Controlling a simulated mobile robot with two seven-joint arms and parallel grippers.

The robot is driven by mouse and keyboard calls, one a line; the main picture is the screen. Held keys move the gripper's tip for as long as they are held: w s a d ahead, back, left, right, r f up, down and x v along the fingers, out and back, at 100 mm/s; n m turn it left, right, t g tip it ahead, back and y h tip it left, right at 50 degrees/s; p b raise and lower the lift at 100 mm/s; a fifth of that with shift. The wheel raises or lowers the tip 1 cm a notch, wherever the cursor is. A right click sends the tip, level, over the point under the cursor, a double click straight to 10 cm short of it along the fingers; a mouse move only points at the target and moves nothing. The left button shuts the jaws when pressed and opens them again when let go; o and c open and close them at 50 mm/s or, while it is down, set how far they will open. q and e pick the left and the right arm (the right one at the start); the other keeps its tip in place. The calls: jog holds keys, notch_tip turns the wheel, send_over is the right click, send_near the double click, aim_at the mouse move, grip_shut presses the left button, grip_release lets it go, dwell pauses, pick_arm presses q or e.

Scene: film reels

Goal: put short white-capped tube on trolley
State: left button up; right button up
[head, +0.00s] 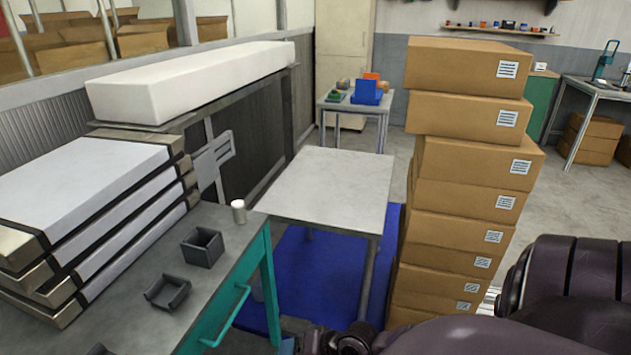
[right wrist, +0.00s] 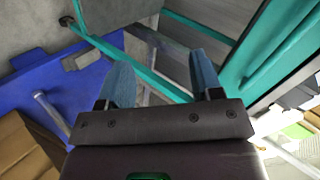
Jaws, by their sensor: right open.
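A short pale cylinder with a light top (head: 238,211), which looks like the white-capped tube, stands upright at the far corner of the teal-framed bench (head: 225,285). A grey flat-topped table (head: 330,185), perhaps the trolley, stands beyond the bench; its visible top is bare. My right gripper (right wrist: 162,78) is open, with nothing between its two blue fingers. In the right wrist view it hangs over a blue floor area and teal bars. My right arm crosses the lower right of the head view. My left gripper is not in view.
A dark open box (head: 203,247) and a dark shallow tray (head: 168,292) sit on the bench near the cylinder. Stacked white-topped slabs (head: 80,190) fill its left side. A tall cardboard stack (head: 465,180) stands right of the grey table. A blue mat (head: 315,270) lies below.

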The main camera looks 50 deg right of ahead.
jog(key=s+a+n+t+h, duration=0.1)
jog(key=s+a+n+h, duration=0.3)
jog(key=s+n, duration=0.5)
jog(key=shift+s+a+r+n, duration=0.4)
jog(key=shift+a+n, duration=0.3)
jog(key=shift+n, duration=0.2)
jog(key=shift+w, duration=0.1)
jog(key=shift+r, duration=0.1)
